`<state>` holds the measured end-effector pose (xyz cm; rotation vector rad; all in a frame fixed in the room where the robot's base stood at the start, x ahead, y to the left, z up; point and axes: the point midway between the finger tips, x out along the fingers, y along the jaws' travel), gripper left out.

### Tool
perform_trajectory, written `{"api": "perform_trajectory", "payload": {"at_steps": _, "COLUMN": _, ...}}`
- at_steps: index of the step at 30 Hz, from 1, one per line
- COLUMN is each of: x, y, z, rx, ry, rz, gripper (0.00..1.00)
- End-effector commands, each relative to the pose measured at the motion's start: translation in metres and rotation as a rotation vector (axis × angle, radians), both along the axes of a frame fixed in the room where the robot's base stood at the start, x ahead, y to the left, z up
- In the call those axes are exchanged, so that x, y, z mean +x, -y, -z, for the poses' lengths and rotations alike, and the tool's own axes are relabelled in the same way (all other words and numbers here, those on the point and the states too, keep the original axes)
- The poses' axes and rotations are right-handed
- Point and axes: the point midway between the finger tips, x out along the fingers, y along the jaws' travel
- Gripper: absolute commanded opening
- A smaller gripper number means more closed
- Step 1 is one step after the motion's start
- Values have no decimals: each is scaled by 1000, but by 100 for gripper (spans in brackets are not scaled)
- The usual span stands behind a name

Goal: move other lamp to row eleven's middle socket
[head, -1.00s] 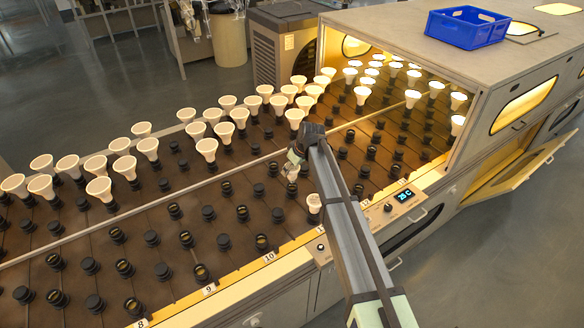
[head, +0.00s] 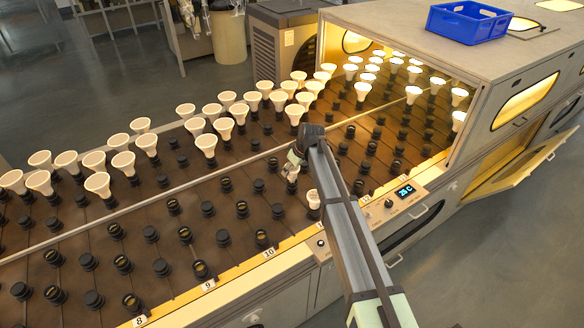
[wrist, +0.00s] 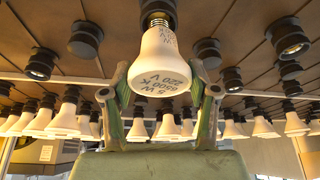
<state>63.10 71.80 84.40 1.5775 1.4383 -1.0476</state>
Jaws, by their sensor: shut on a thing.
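My gripper (wrist: 163,92) is shut on a white lamp (wrist: 162,58), with one finger on each side. The wrist view looks upside down. The lamp's brass thread (wrist: 158,20) shows right at a dark socket (wrist: 157,5), and I cannot tell whether it is engaged. In the head view my gripper (head: 291,170) is low over the middle of the brown board, and the held lamp is largely hidden there. Another white lamp (head: 313,199) stands near the front edge beside my arm, partly hidden. The row eleven label is not legible behind my arm.
Many white lamps (head: 205,145) stand in the board's back rows. Empty black sockets (head: 242,209) fill the front, with labels such as 10 (head: 268,253). The oven (head: 480,95) opens at the right, with a blue crate (head: 467,25) on top and an open lower door (head: 515,172).

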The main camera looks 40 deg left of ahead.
Motion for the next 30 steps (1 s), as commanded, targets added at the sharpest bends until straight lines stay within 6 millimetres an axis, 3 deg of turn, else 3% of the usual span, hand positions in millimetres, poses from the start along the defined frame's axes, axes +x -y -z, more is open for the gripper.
{"api": "perform_trajectory", "payload": {"at_steps": 16, "x": 0, "y": 0, "z": 15, "rx": 0, "ry": 0, "rz": 0, "gripper": 24}}
{"api": "perform_trajectory", "payload": {"at_steps": 17, "x": 0, "y": 0, "z": 15, "rx": 1, "ry": 0, "rz": 0, "gripper": 63}}
{"api": "perform_trajectory", "payload": {"at_steps": 19, "x": 0, "y": 0, "z": 14, "rx": 1, "ry": 0, "rz": 0, "gripper": 88}}
{"api": "perform_trajectory", "payload": {"at_steps": 30, "x": 0, "y": 1, "z": 14, "rx": 0, "ry": 0, "rz": 0, "gripper": 89}}
